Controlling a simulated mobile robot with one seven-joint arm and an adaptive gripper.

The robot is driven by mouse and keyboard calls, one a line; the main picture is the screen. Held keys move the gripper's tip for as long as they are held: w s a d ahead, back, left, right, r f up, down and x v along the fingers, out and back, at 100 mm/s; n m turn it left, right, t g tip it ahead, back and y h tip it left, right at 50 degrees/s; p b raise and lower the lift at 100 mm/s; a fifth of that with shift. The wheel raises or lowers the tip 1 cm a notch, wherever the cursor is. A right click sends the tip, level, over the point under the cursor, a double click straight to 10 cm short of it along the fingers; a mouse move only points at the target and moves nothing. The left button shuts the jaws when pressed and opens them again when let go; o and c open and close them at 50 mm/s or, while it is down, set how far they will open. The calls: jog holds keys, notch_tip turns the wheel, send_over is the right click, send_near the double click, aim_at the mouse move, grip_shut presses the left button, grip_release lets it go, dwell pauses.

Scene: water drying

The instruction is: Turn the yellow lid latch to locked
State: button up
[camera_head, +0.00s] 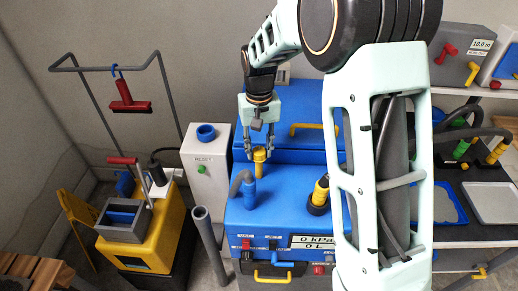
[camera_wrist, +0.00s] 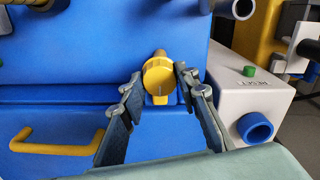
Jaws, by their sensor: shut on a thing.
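The yellow lid latch (camera_head: 260,157) is a small knob with a short tab on top of the blue machine (camera_head: 238,212), near the edge of its raised blue lid (camera_head: 290,105). In the wrist view, the latch (camera_wrist: 158,74) has a round head, and its tab points toward the bottom of the picture. My gripper (camera_head: 259,153) points down over the latch. In the wrist view, my gripper (camera_wrist: 158,78) has one finger on each side of the latch and is shut on it. Finger contact is hard to make out.
A yellow handle (camera_head: 307,129) is on the lid. A grey hose (camera_head: 240,182) and a black-and-yellow fitting (camera_head: 320,192) stand close in front. A white RESET box (camera_head: 203,165) with a green button is at left. My arm hides the machine's right side.

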dwell(0.4)
jog(key=o, duration=1.2)
jog(key=shift+c, duration=0.2)
notch_tip(320, 180, up, 12)
